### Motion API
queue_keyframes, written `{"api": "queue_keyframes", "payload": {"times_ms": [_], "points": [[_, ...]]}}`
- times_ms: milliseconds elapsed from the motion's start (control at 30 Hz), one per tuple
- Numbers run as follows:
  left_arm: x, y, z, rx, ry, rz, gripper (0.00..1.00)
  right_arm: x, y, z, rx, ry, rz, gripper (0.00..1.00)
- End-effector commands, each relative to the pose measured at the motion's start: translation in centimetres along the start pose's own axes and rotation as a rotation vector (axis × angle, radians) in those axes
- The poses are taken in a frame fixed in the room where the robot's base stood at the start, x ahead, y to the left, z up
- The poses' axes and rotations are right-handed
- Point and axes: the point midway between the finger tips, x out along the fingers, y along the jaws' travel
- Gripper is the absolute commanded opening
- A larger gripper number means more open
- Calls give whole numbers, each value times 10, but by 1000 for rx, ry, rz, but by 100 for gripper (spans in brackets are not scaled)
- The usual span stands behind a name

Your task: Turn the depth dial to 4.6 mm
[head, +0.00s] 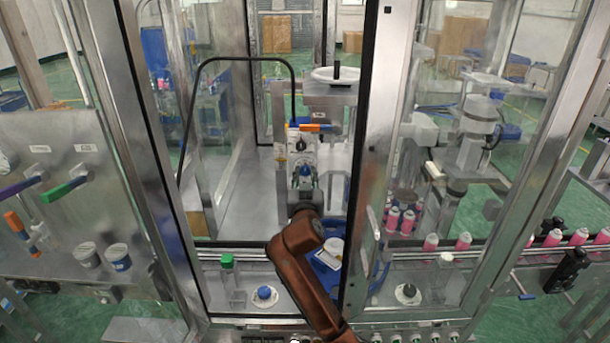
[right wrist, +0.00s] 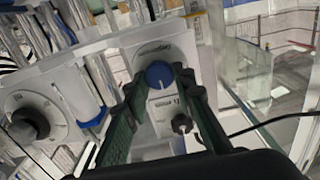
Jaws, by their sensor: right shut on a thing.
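A blue dial (right wrist: 159,74) with a white pointer line sits on a pale panel in the right wrist view. It also shows on the upright panel inside the machine in the head view (head: 305,170). My right gripper (right wrist: 160,86) has its dark green fingers around the dial, one on each side, and is shut on it. In the head view my right gripper (head: 304,182) reaches up to the panel from below. The scale lettering around the dial is too small to read, so its setting cannot be told. My left gripper is not in view.
A black knob (right wrist: 182,123) sits near the blue dial, and a larger black knob (right wrist: 30,124) on a round plate is at left. An orange handle (head: 310,128) tops the panel. A metal door post (head: 372,160) stands right of my arm. Pink cans (head: 408,222) stand behind glass.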

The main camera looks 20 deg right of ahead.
Motion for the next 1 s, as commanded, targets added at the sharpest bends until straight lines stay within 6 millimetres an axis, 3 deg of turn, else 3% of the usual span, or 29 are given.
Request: {"api": "queue_keyframes", "payload": {"times_ms": [467, 1000], "points": [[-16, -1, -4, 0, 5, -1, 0, 0, -1, -3, -100, 0, -1, 0], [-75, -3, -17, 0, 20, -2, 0, 0, -2, -5, -577, 0, -1, 0]]}}
